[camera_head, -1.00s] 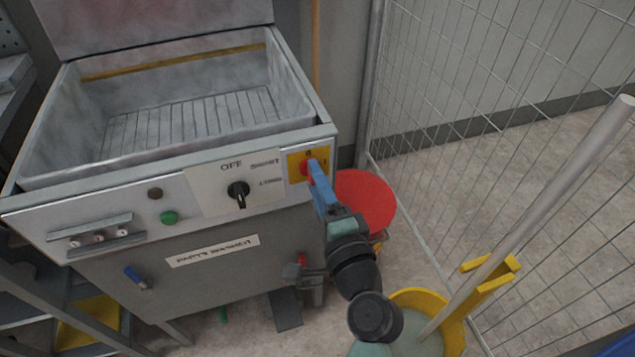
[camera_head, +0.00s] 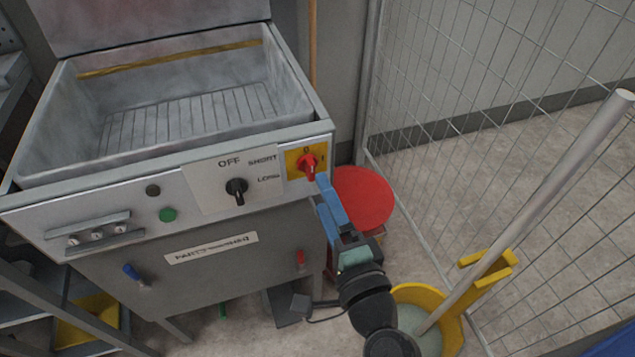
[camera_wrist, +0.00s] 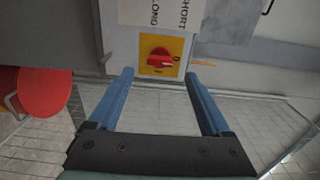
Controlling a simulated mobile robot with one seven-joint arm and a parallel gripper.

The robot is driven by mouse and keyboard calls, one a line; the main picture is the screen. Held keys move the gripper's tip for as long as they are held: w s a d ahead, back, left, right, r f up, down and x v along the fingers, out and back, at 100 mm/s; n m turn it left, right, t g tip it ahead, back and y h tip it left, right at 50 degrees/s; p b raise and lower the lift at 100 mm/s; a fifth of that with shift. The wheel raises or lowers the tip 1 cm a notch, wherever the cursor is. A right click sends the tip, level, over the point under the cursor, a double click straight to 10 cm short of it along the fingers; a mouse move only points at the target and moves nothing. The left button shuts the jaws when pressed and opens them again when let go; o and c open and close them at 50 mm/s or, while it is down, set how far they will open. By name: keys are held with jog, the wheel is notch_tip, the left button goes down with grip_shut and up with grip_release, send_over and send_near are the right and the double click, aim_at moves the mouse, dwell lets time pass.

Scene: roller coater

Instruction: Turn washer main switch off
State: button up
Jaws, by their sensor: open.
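The main switch is a red rotary knob (camera_head: 308,163) on a yellow plate (camera_head: 293,161) at the right end of the grey parts washer's front panel (camera_head: 100,212). The knob also shows in the wrist view (camera_wrist: 160,57), centred beyond my fingers. Its handle appears to lie in line with the 0 mark, upright in the head view. My gripper (camera_head: 321,192) has blue fingers and is open and empty. It is just below and in front of the knob, apart from it. In the wrist view the gripper (camera_wrist: 158,76) has its two fingertips spread either side of the yellow plate.
A black timer knob (camera_head: 236,191) marked OFF, SHORT and LONG is left of the switch, with a green button (camera_head: 168,215) further left. A red round lid (camera_head: 363,198) and a yellow mop bucket (camera_head: 455,335) stand right of the washer. A wire mesh fence (camera_head: 480,90) bounds the right.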

jog(key=v, duration=0.6)
jog(key=shift+s, duration=0.4)
jog(key=shift+d, duration=0.1)
jog(key=w+a+r+n+t, duration=0.15)
jog(key=r+n, duration=0.25)
jog(key=r, duration=0.4)
jog(key=w+a+r+n+t+h, duration=0.1)
jog(key=w+r+n, duration=0.2)
jog(key=r, duration=0.6)
jog(key=w+a+r+n+t, duration=0.15)
jog(key=r+n, duration=0.25)
jog(key=r, duration=0.4)
jog(key=s+r+n+t+h, duration=0.1)
jog(key=s+r+t+h, duration=0.1)
jog(key=r, duration=0.9)
jog(key=s+r+n+t+h+p, duration=0.1)
jog(key=s+r+n+t+h, duration=0.1)
jog(key=s+r+t, duration=0.2)
jog(key=s+r, duration=0.3)
jog(key=r, duration=0.4)
jog(key=shift+r+h, duration=0.3)
jog(key=shift+r, duration=0.1)
jog(key=r+p, duration=2.3)
jog(key=p, duration=0.1)
jog(key=shift+w+r+p, duration=0.2)
jog(key=shift+r+p, duration=0.1)
jog(key=shift+r, duration=0.1)
